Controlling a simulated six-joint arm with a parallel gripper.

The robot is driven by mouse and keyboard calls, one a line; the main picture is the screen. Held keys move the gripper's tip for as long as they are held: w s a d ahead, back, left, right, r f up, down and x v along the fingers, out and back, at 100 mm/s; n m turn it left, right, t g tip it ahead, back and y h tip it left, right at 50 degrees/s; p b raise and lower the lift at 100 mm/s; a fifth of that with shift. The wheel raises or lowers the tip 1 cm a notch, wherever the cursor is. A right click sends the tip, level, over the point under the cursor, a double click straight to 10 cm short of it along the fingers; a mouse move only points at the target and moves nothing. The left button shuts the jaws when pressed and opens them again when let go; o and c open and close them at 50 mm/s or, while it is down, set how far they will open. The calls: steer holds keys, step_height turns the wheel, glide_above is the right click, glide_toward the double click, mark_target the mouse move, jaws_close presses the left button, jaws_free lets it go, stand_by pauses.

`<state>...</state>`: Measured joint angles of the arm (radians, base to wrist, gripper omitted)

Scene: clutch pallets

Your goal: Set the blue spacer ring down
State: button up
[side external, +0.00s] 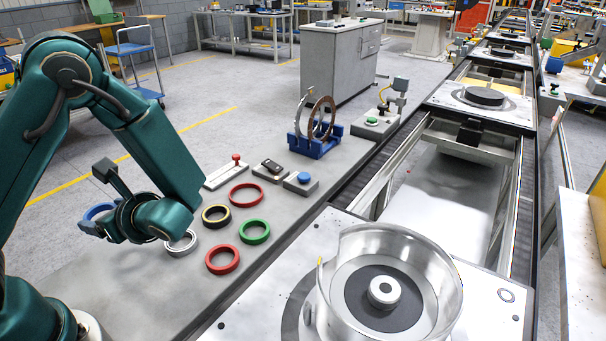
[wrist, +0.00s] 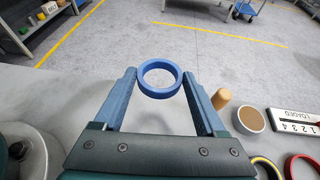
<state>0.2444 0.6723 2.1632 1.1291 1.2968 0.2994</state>
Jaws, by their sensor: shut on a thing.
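The blue spacer ring (side external: 98,208) is at the far left of the side view, at the end of my arm. In the wrist view the blue ring (wrist: 160,93) sits between my two fingertips, one on each side of it. My gripper (wrist: 159,74) is shut on the ring. In the side view my gripper (side external: 93,226) is partly hidden by my wrist. The ring appears held clear of the grey bench (side external: 130,285), near its far edge, with floor behind it in the wrist view. The exact height cannot be told.
Several rings lie on the bench: red (side external: 246,204), yellow-black (side external: 216,222), green (side external: 255,240), silver (side external: 181,250) and another red (side external: 222,270). A wooden peg (wrist: 221,98) and cup (wrist: 248,120) stand right of my gripper.

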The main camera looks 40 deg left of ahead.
steer(key=s+a+r, duration=0.3)
steer(key=s, duration=0.1)
steer(key=w+d+r+m+t+h, duration=0.9)
steer(key=w+d+r+m+t, duration=0.5)
steer(key=w+d+r+m, duration=0.15)
steer(key=w+a+f+n+g+y, duration=0.2)
steer(key=w+a+f+n+y, duration=0.1)
steer(key=a+f, duration=0.35)
steer(key=w+a+f+n+g+y, duration=0.2)
steer(key=w+a+f+n+y, duration=0.1)
steer(key=a+f, duration=0.35)
steer(key=shift+n, duration=0.25)
steer(key=w+d+f, duration=0.2)
steer(key=d, duration=0.1)
steer(key=w+d+f, duration=0.2)
steer(key=d+f, duration=0.1)
steer(key=w+d+f, duration=0.2)
steer(key=d, duration=0.1)
steer(key=shift+w+d+f, duration=0.15)
steer(key=shift+w+f, duration=0.05)
steer(key=shift+w, duration=0.2)
steer(key=shift+f, duration=2.05)
